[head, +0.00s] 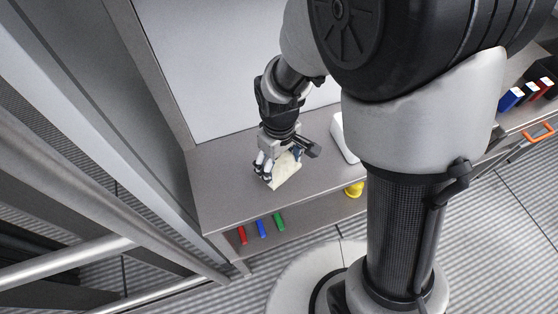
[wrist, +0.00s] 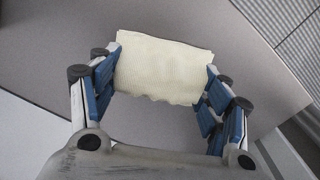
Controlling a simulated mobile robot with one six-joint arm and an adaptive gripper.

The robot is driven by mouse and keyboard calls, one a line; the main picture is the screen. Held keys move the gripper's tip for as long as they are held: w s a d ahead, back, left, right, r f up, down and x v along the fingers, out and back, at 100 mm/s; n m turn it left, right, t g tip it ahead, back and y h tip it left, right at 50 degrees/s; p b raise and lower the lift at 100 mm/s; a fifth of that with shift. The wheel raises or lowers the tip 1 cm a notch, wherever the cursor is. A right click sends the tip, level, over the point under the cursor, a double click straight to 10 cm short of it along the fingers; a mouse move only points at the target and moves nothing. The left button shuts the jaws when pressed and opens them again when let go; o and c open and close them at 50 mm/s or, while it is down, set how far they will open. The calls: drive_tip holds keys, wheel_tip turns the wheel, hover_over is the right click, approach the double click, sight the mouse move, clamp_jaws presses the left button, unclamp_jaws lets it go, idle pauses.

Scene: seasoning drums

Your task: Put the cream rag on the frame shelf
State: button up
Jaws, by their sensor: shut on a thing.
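The cream rag (wrist: 162,68) is a pale, ribbed, folded cloth between the two blue-padded fingers of my gripper (wrist: 160,85) in the wrist view. In the head view the rag (head: 286,170) shows below my gripper (head: 277,168), over the grey upper shelf (head: 222,190) near its left part. My gripper is shut on the rag, with a finger pad at each end of it. I cannot tell whether the rag touches the shelf surface. I cannot tell which surface is the frame shelf.
A white object (head: 345,138) stands on the shelf right of my gripper. Red (head: 242,235), blue (head: 262,228) and green (head: 279,221) items and a yellow item (head: 354,189) sit on the lower level. Grey metal posts and rails (head: 110,170) stand at the left. The shelf left of my gripper is clear.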

sight(280, 162)
drive_tip(key=o, duration=1.2)
wheel_tip(280, 162, up, 12)
drive_tip(key=s+d+r+m+t, duration=0.1)
drive_tip(key=s+d+r+m, duration=0.1)
drive_tip(key=s+d+r, duration=0.1)
drive_tip(key=s+d+r+m+t, duration=0.2)
drive_tip(key=s+d+r+m, duration=0.1)
drive_tip(key=s, duration=0.3)
drive_tip(key=s+d+r+m+t, duration=0.1)
drive_tip(key=s+d+r+m, duration=0.1)
drive_tip(key=s+d+r, duration=0.1)
drive_tip(key=shift+s+d+r+m+t, duration=0.1)
drive_tip(key=shift+s+d+m+t, duration=0.25)
drive_tip(key=shift+s+d, duration=0.55)
